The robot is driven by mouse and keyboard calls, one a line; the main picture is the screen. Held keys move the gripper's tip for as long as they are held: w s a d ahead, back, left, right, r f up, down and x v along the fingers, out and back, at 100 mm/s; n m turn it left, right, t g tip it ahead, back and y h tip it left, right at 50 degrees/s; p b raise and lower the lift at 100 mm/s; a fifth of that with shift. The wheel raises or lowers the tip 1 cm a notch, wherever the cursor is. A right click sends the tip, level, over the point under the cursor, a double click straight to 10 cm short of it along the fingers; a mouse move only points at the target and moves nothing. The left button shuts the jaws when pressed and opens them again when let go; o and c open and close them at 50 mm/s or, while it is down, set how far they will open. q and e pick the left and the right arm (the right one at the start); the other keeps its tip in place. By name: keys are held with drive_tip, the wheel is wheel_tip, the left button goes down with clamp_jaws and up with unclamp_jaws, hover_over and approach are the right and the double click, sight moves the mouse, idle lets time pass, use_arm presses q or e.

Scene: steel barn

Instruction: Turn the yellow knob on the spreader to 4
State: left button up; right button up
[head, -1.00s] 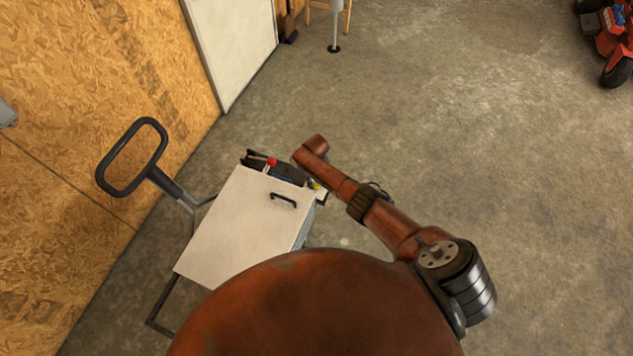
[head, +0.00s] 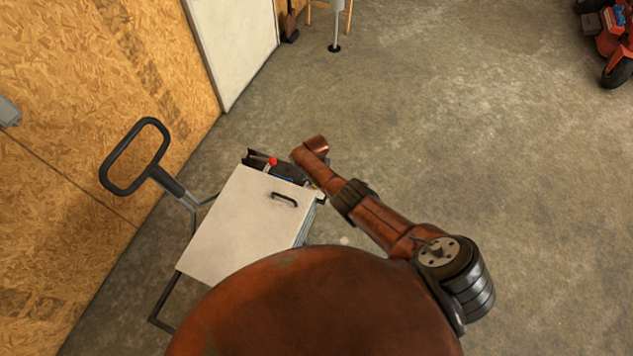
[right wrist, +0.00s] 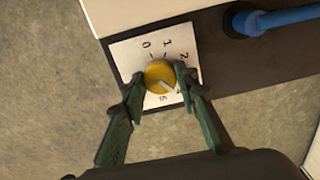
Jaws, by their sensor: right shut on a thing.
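The spreader (head: 225,225) is a pale box-topped cart with a dark handle, in the head view. Its yellow knob (right wrist: 160,75) sits on a white dial plate (right wrist: 128,56) in the right wrist view. The numbers 0, 1, 2 and 5 show; the right finger hides the 3, and a mark just before the 5 is partly covered. The knob's white pointer slants to the lower right, towards that partly covered mark. My right gripper (right wrist: 159,82) is shut on the knob, a green finger on each side. In the head view my own wrist hides it. My left gripper is in no view.
A red lever tip (head: 273,161) stands on the spreader's dark end panel, near the knob. A blue bar (right wrist: 288,15) lies beside the dial plate. An OSB wall (head: 60,80) runs along the left. The concrete floor to the right is clear up to a red machine (head: 612,45).

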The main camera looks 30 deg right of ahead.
drive_tip(key=shift+w+d+r+m, duration=0.1)
drive_tip(key=shift+d+m, duration=0.05)
drive_tip(key=shift+m, duration=0.15)
idle(0.4)
drive_tip(key=o, duration=1.1)
drive_tip(key=shift+o, duration=0.2)
drive_tip(key=shift+a+r, duration=0.25)
drive_tip(key=shift+r, duration=0.3)
wheel_tip(320, 180, up, 11)
drive_tip(key=shift+d, duration=0.15)
drive_tip(key=shift+f, duration=0.15)
